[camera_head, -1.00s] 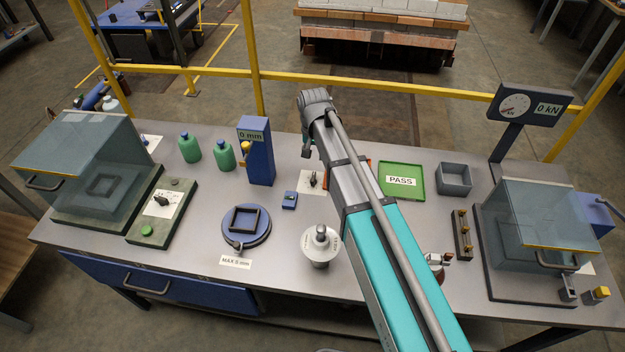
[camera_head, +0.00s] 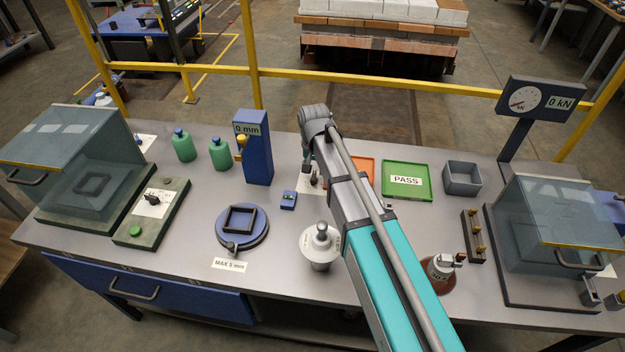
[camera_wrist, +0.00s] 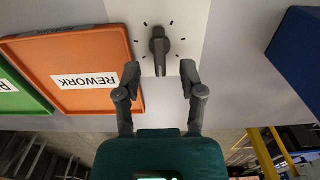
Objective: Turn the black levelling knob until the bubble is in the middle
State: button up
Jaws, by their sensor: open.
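A black knob (camera_wrist: 159,44) stands on a white plate with tick marks in the wrist view. Its pointer bar lies roughly up and down in that picture. My gripper (camera_wrist: 160,72) is open and empty, one finger to each side just below the knob; it seems clear of it. In the head view the knob (camera_head: 314,181) is partly hidden behind my gripper and arm. A small blue block (camera_head: 288,199) with a small light window lies left of the plate, possibly the level. The bubble is too small to make out.
The orange REWORK tray (camera_wrist: 70,66) lies close beside the plate. Clear guarded boxes (camera_head: 75,150) occupy the bench ends.

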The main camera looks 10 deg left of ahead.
jog(key=shift+f+b, duration=1.1)
jog(key=shift+f, duration=0.3)
grip_shut()
jog(key=shift+a, duration=0.3)
jog(key=shift+d, duration=0.3)
